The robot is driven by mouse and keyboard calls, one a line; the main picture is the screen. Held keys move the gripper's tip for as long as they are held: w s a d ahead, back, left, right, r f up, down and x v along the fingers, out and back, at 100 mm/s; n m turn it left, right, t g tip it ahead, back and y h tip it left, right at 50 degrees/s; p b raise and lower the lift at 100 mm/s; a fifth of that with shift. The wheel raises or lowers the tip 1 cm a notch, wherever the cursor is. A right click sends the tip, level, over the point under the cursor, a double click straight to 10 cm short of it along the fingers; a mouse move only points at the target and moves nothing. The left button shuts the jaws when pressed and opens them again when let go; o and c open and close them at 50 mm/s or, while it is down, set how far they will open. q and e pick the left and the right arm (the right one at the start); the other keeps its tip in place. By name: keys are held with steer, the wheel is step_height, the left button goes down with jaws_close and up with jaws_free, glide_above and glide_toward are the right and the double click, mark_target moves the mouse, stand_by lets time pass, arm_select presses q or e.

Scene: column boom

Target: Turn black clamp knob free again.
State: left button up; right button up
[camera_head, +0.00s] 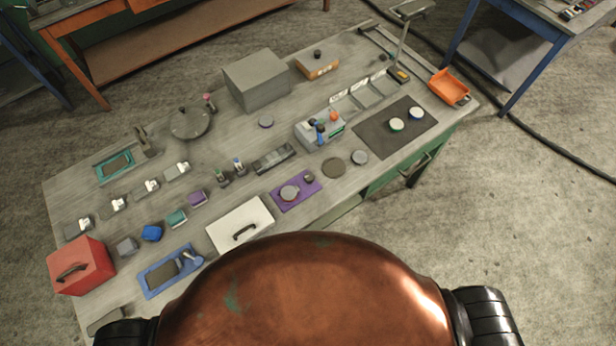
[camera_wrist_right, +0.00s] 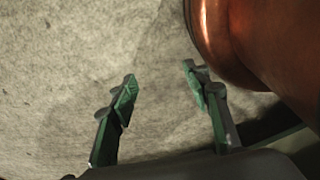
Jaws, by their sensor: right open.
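A grey upright column (camera_head: 401,45) with a short boom (camera_head: 412,8) on top stands at the far right end of the workbench (camera_head: 330,215) in the head view. I cannot make out a black clamp knob on it for certain. Small dark knobs show on an orange-brown block (camera_head: 322,69) and on a round grey plate (camera_head: 190,124). My right gripper (camera_wrist_right: 160,88) is open and empty over the bare floor in the right wrist view, close to my copper body and away from the bench things. My left gripper is in no view.
A blue-legged table (camera_head: 530,40) stands at right. Open floor (camera_head: 540,230) lies to the right; a cable crosses it.

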steer(key=shift+s+d, duration=0.15)
steer(key=shift+d, duration=0.1)
